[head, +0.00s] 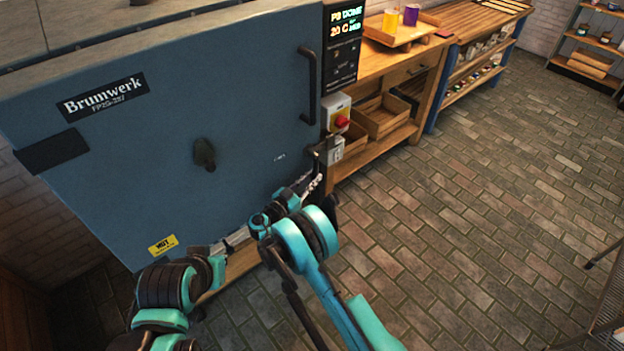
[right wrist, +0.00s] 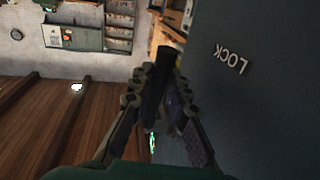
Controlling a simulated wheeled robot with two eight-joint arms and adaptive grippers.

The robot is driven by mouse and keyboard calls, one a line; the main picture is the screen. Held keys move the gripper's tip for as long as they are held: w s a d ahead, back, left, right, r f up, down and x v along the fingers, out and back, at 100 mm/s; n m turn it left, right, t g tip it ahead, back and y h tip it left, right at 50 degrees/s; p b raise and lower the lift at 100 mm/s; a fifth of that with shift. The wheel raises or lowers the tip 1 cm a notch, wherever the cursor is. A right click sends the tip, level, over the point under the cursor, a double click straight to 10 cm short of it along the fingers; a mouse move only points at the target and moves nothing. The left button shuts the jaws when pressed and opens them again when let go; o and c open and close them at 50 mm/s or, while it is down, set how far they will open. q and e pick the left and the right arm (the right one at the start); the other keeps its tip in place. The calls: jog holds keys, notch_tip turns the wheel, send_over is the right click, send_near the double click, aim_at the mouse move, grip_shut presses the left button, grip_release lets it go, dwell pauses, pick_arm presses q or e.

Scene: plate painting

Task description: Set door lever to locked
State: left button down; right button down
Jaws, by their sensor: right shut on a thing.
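The door lever is a dark handle at the right edge of the blue kiln door (head: 150,190), in the head view partly hidden by my right gripper (head: 310,180). In the right wrist view the dark lever (right wrist: 158,85) lies between the two fingers of my right gripper (right wrist: 165,75), which is shut on it. The word LOCK (right wrist: 231,58) is on the door face beside the lever, upside down in that view. My left gripper (head: 232,243) is low in front of the door's bottom edge, small and partly hidden, so its jaws cannot be read.
A long door handle (head: 308,85) runs upright above the lever. A box with a red button (head: 341,121) is right of the door. A wooden workbench (head: 395,65) with a tray and cups stands behind it.

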jog(key=shift+a, duration=0.1)
dwell(0.5)
jog(key=c, duration=1.4)
grip_release()
jog(key=shift+c, duration=0.2)
jog(key=v, duration=1.2)
